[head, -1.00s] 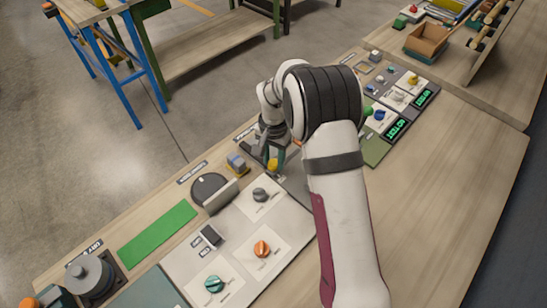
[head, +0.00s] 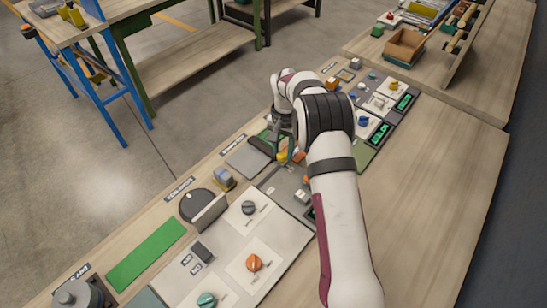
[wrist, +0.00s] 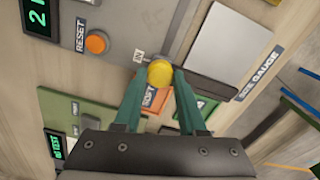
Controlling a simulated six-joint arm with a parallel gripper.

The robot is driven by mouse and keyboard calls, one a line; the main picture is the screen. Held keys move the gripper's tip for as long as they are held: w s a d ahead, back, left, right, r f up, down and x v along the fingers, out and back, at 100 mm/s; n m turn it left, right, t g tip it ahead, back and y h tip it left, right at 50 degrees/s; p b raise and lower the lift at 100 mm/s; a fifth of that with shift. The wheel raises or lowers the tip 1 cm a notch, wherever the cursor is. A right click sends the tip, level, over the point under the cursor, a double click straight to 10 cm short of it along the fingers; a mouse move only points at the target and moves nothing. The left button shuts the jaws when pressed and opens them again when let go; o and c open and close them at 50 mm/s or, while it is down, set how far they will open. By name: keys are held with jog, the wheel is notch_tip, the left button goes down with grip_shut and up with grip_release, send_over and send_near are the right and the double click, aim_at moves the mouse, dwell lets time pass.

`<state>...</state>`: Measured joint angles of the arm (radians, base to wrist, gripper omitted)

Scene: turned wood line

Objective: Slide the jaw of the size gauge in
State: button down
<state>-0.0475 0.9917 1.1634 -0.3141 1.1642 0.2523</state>
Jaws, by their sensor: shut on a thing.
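My gripper (wrist: 160,80) is shut on a round yellow knob (wrist: 160,73), with a green finger on each side of it. In the head view the knob (head: 283,156) shows below the fingers. A dark bar (wrist: 212,83) runs from beside the knob along the edge of the size gauge's pale grey plate (wrist: 230,45). The plate (head: 248,161) and bar (head: 262,145) also show left of my gripper in the head view. An "IN" label (wrist: 138,56) is beside the knob. How knob and bar join is hidden by the fingers.
An orange reset button (wrist: 97,42) and a lit display (wrist: 37,15) are at upper left in the wrist view. A blue-grey and yellow block (head: 223,179) and a dark disc (head: 197,205) stand left of the gauge. The bench at right (head: 430,180) is clear.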

jog(key=shift+w+d, duration=0.2)
jog(key=shift+w, duration=0.05)
jog(key=shift+c, duration=2.3)
grip_release()
jog(key=shift+s, duration=0.1)
jog(key=shift+r, duration=0.1)
notch_tip(320, 180, up, 16)
jog(key=s+r+y, duration=0.1)
jog(key=s+r, duration=0.3)
jog(key=s, duration=0.6)
jog(key=s+r, duration=0.3)
jog(key=s, duration=0.8)
jog(key=s+f, duration=0.3)
jog(key=s, duration=0.6)
jog(key=s+a+f, duration=0.1)
jog(key=s+f, duration=0.2)
jog(key=s, duration=0.6)
jog(key=shift+a+y, duration=0.15)
jog(key=shift+y, duration=0.25)
